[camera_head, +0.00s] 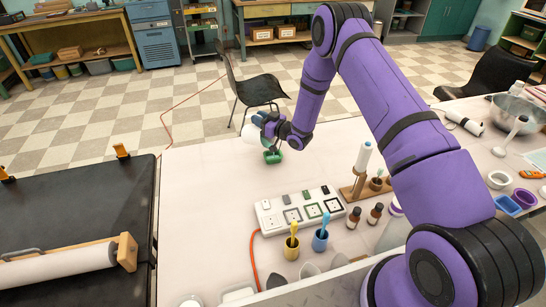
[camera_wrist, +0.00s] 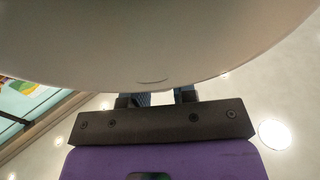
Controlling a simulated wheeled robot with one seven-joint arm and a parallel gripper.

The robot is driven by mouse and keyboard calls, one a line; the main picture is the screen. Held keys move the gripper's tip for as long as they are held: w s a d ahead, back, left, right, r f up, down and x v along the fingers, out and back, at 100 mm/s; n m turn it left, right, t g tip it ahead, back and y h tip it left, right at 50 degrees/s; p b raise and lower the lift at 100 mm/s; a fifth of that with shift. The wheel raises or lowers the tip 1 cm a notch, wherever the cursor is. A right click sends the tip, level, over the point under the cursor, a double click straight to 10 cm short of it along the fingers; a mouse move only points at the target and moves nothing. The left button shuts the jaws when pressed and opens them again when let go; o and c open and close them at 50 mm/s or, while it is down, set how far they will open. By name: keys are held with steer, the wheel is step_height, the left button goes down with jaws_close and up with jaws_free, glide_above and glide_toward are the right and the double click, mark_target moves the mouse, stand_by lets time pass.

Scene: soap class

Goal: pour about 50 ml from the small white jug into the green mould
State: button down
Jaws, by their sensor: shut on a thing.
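The small white jug (camera_head: 252,134) is held over the far part of the pale table, and it looks tilted. My gripper (camera_head: 268,124) is shut on it. In the wrist view the jug's pale, smooth side (camera_wrist: 160,40) fills the top, with the fingers of my gripper (camera_wrist: 160,98) against its lower edge. The green mould (camera_head: 272,157) stands on the table just below the jug, slightly to its right. The jug's mouth, its contents and any stream of liquid cannot be made out. The inside of the mould is too small to see.
A white power strip (camera_head: 300,210), a yellow cup (camera_head: 291,248), a blue cup (camera_head: 320,240) and brown bottles (camera_head: 353,217) stand nearer me. A wooden stand (camera_head: 362,187) is to the right. A black chair (camera_head: 258,90) is beyond the table. The table left of the mould is clear.

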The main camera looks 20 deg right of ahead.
steer(key=shift+s+d+r+t+y, duration=0.3)
steer(key=shift+s+d+t+y, duration=0.2)
steer(key=shift+s+t, duration=0.15)
stand_by(1.1)
steer(key=w+a+g+h, duration=0.1)
steer(key=w+a+f+g+h, duration=0.1)
steer(key=w+g, duration=0.1)
steer(key=w+a+f+g+h, duration=0.1)
steer(key=h, duration=0.1)
steer(key=shift+w+a, duration=0.25)
steer(key=shift+a, duration=0.05)
steer(key=shift+w+f+g, duration=0.1)
steer(key=shift+f+g, duration=0.1)
steer(key=shift+g, duration=0.15)
steer(key=shift+w+a+f, duration=0.1)
stand_by(0.5)
steer(key=shift+a+f, duration=0.1)
steer(key=shift+w+a+f+g+h, duration=0.15)
steer(key=shift+w+a+g+h, duration=0.4)
steer(key=shift+w+g+h, duration=0.3)
steer(key=shift+w+a+f+g+h, duration=0.35)
steer(key=shift+w+a+g, duration=0.2)
steer(key=shift+w, duration=0.05)
steer(key=shift+w+a+f+g+h, duration=0.35)
steer(key=shift+w+a+g, duration=0.15)
steer(key=shift+w+a, duration=0.1)
